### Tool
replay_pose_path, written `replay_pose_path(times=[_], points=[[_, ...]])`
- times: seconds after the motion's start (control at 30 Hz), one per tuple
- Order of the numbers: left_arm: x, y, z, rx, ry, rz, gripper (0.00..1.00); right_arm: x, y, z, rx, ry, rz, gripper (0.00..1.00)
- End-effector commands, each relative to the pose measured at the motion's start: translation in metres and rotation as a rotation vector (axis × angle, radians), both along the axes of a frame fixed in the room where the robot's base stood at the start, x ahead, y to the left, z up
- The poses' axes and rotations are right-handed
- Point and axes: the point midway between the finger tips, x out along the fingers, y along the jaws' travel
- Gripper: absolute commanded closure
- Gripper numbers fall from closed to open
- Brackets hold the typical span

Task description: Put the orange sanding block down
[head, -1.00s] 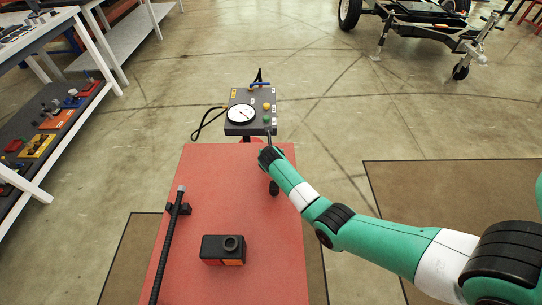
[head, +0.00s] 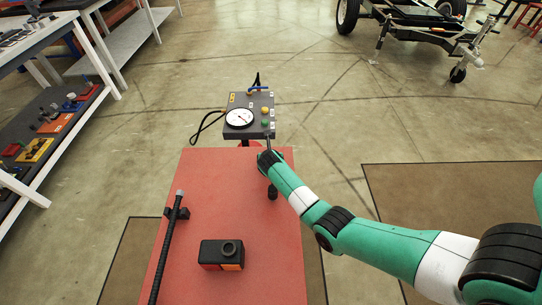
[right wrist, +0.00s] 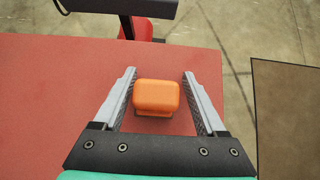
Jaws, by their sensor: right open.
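The orange sanding block (right wrist: 157,96) sits on the red tabletop (right wrist: 50,90) in the right wrist view, near the far edge. My right gripper (right wrist: 159,78) is open, with one finger on each side of the block. A gap shows at the right finger; the left finger is very close, and I cannot tell if it touches. In the head view my right gripper (head: 267,146) is at the far right corner of the red table (head: 215,190), and the block is hidden there. My left gripper is out of view.
A control box with a gauge (head: 248,117) stands just beyond the table's far edge. A black box with an orange side (head: 222,254) sits nearer on the table, and a black bar (head: 168,240) lies along the left. The middle of the tabletop is clear.

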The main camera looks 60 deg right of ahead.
Motion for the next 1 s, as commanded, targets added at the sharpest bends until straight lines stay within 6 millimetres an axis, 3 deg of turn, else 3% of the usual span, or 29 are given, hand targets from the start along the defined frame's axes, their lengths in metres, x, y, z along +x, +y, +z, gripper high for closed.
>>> replay_pose_path(times=[0.3,0.43,0.63,1.0], points=[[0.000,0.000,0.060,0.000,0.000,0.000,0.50,-0.020,0.042,0.058,-0.001,-0.002,0.002,0.19],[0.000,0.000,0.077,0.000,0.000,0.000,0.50,-0.029,0.060,0.076,-0.004,-0.002,0.001,0.19],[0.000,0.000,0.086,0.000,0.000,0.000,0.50,-0.036,0.074,0.088,-0.004,-0.002,0.000,0.19],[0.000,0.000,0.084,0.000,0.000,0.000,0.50,-0.037,0.074,0.088,-0.007,-0.003,-0.001,0.19]])
